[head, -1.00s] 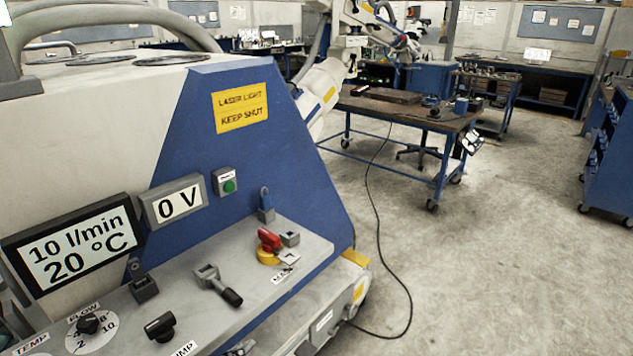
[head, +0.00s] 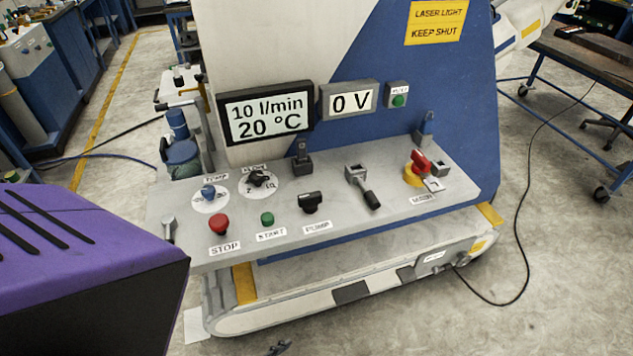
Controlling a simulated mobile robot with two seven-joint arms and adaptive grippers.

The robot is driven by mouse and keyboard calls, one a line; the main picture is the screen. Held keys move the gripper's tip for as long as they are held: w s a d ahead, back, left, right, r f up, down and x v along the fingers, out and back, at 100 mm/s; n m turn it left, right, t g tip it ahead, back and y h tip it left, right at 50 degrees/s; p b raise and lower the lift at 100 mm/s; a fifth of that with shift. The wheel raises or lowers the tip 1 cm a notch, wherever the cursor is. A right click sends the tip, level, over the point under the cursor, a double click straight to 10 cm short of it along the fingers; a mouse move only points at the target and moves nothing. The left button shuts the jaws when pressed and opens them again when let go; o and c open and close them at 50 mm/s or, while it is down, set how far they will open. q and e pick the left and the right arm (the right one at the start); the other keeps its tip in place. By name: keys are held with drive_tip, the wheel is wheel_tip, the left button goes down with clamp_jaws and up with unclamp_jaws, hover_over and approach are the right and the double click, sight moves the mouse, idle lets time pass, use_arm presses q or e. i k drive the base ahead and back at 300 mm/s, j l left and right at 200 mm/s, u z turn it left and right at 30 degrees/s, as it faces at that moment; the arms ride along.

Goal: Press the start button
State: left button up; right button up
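The green START button (head: 267,219) sits on the sloping grey control panel (head: 400,222), above its START label (head: 271,234). The red STOP button (head: 219,223) is to its left. The black PUMP switch (head: 311,202) is to its right. Nothing touches the START button, and it is in plain sight. Whether it is pressed in is too small to tell. Neither of my grippers shows in the head view.
Above the panel, a display (head: 266,115) reads 10 l/min and 20 °C, and another (head: 350,101) reads 0 V. A red handle (head: 419,163) on a yellow base stands at the panel's right. A black cable (head: 527,250) lies on the open floor at right.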

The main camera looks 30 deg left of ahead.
sight(267, 219)
drive_tip(key=u, duration=1.4)
